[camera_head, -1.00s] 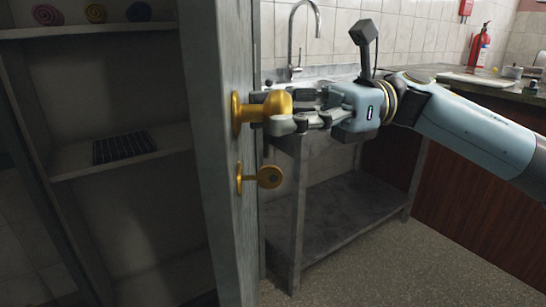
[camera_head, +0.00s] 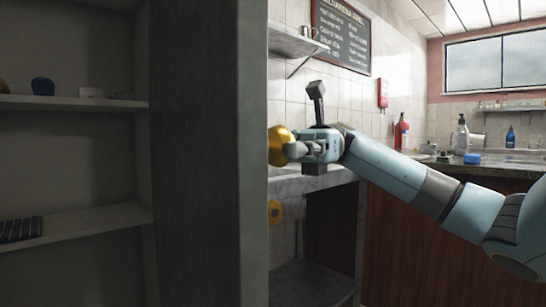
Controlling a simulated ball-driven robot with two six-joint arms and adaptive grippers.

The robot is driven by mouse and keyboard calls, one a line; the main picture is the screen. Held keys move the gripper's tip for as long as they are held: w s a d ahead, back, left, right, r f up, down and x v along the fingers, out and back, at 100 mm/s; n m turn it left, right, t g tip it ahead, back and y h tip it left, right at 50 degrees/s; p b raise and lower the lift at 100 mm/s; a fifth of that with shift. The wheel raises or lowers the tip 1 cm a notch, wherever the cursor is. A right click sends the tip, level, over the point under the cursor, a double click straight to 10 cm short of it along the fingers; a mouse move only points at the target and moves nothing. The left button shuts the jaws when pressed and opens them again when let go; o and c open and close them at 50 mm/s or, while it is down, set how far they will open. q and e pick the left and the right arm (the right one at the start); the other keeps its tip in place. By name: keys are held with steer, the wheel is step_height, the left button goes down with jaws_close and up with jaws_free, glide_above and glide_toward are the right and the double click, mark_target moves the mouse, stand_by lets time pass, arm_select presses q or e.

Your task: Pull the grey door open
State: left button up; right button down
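The grey door (camera_head: 195,150) stands in the middle of the view as a tall slab, its narrow edge turned toward me. A gold round knob (camera_head: 276,146) sticks out on its right side, partly hidden by the door edge. My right gripper (camera_head: 291,150) reaches in from the right with its fingers closed at the knob; the far finger's contact is hidden. A second gold fitting (camera_head: 274,212) sits lower on the same side. My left gripper is not in view.
Dark shelves (camera_head: 75,104) with small items lie left of the door. To the right are a metal sink stand (camera_head: 335,182), a wood-fronted counter (camera_head: 420,240), a red extinguisher (camera_head: 401,135) and bottles. A chalkboard (camera_head: 342,35) hangs behind.

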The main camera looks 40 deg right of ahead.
steer(key=shift+f, duration=0.1)
steer(key=c, duration=0.6)
jaws_free()
steer(key=shift+w, duration=0.1)
steer(key=v, duration=1.2)
